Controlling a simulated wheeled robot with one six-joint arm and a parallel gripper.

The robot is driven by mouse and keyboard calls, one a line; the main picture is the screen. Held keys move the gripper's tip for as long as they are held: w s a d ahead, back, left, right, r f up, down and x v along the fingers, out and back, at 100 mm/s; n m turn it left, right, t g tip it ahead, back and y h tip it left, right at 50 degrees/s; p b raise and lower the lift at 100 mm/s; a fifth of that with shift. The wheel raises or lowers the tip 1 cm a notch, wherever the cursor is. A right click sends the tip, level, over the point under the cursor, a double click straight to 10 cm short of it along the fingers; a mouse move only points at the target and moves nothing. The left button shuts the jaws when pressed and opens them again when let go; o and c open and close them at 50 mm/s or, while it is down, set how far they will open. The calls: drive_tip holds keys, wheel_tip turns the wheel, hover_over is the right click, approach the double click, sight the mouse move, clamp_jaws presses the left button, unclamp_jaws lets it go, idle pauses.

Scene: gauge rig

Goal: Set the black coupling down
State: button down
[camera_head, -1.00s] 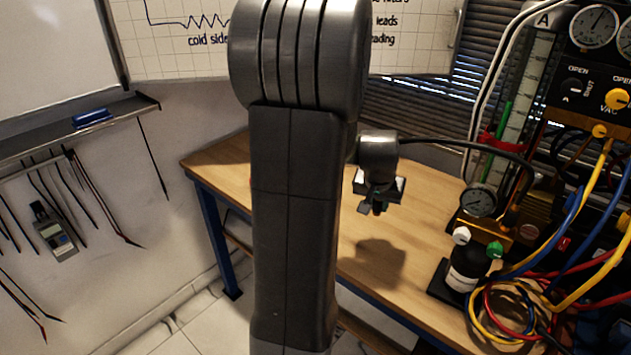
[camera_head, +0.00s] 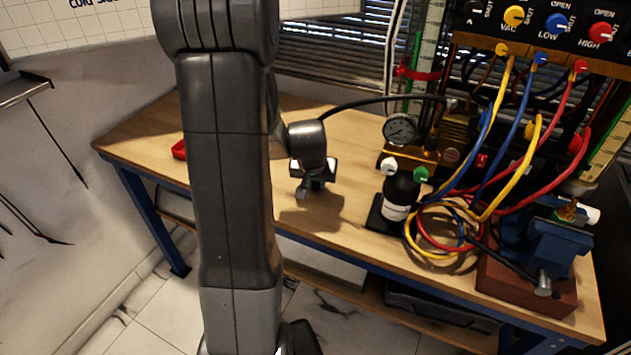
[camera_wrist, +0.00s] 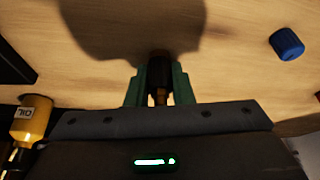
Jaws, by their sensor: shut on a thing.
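My gripper (camera_head: 312,184) is over the bare wood of the workbench (camera_head: 345,215), left of the black bottle. In the wrist view my gripper (camera_wrist: 158,84) has its two green fingers shut on the black coupling (camera_wrist: 159,72). The coupling sits between the fingers, with a brass-coloured part showing at its near end. Its far end is close to the bench top, beside a dark shadow; I cannot tell whether it touches. In the head view the coupling is too small and dark to make out.
A blue cap (camera_wrist: 287,44) and a yellow oil bottle (camera_wrist: 32,120) are near my gripper in the wrist view. A black bottle (camera_head: 399,192), coiled coloured hoses (camera_head: 440,228), a gauge (camera_head: 400,129) and a blue vise (camera_head: 550,245) stand to the right.

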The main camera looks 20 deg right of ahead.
drive_tip(key=shift+f, duration=0.2)
drive_tip(key=c, duration=1.3)
unclamp_jaws()
drive_tip(key=shift+r, duration=0.1)
drive_tip(key=shift+o, duration=0.2)
drive_tip(key=shift+r, duration=0.35)
drive_tip(key=v, duration=1.1)
drive_tip(key=shift+s+a+r+p, duration=0.2)
drive_tip(key=shift+r+p, duration=0.05)
drive_tip(key=shift+p, duration=0.2)
